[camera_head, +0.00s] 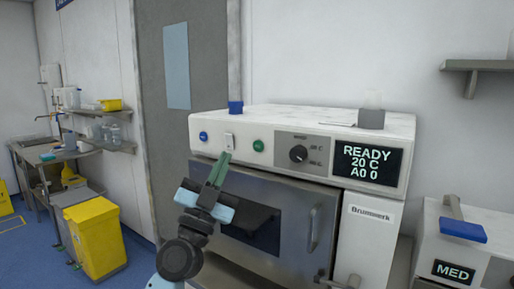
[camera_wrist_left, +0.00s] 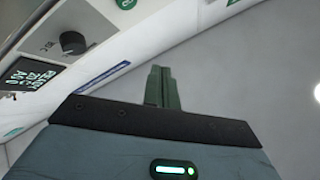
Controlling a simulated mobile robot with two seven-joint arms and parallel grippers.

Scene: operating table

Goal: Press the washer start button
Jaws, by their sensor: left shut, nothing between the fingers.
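The washer (camera_head: 300,115) is a white and grey front-loading machine with its dark-windowed door (camera_head: 262,210) closed. Its panel has a green button (camera_head: 258,145), a blue button (camera_head: 203,135), a white rocker switch (camera_head: 229,141), a black knob (camera_head: 298,153) and a display (camera_head: 367,163) reading READY, 20 C, A0 0. My left gripper (camera_head: 219,166) is shut and empty, in front of the panel's lower edge, below and left of the green button. In the left wrist view its closed green fingers (camera_wrist_left: 157,84) show, with the green button (camera_wrist_left: 125,3) partly cut off at the top. My right gripper is not in view.
A vertical door handle (camera_head: 314,228) stands out at the washer's right. A blue cap (camera_head: 235,107) and a grey block (camera_head: 371,118) sit on top. A second machine marked MED (camera_head: 453,270) stands at right. A yellow bin (camera_head: 95,238) stands at left.

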